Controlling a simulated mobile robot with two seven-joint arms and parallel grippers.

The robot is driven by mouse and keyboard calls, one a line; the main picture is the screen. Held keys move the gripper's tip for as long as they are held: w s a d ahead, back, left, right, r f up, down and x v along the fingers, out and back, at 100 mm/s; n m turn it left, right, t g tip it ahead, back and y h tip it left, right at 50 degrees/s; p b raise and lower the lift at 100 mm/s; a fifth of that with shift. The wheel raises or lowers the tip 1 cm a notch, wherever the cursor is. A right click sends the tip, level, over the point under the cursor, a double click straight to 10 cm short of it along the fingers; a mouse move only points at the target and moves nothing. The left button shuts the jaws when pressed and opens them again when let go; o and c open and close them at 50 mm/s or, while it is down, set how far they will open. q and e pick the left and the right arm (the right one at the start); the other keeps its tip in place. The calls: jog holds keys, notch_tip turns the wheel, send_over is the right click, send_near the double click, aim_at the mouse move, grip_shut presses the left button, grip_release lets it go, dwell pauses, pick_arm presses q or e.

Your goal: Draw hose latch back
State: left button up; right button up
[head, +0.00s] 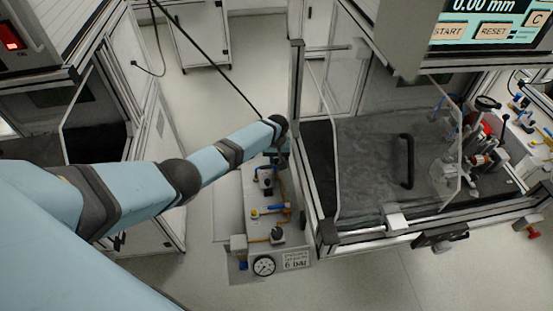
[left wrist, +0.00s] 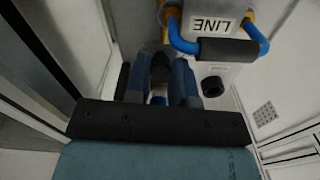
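My left arm reaches in from the left in the head view. It ends at the top of a light pneumatic panel (head: 228,215), where the arm largely hides my left gripper (head: 277,150). In the left wrist view, the two blue-grey fingers of my left gripper (left wrist: 158,88) stand either side of a dark round fitting (left wrist: 160,66) with a paler part below it. This may be the hose latch. Whether the fingers press on it is unclear in the dim picture. My right gripper is in neither view.
The panel carries blue and yellow pipes, valves and a gauge (head: 264,266). In the left wrist view, a blue pipe with a black sleeve (left wrist: 225,50) and a LINE label (left wrist: 210,18) are close by. An enclosure with a black handle (head: 406,160) stands right of the panel.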

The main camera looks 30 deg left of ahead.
aim_at(277, 161)
pick_arm(q)
jog(key=o, duration=0.4)
jog(key=shift+s, duration=0.1)
jog(key=shift+o, duration=0.2)
notch_tip(277, 161, up, 14)
jog(key=shift+p, duration=0.35)
jog(key=shift+d+f, duration=0.1)
jog(key=shift+f, duration=0.05)
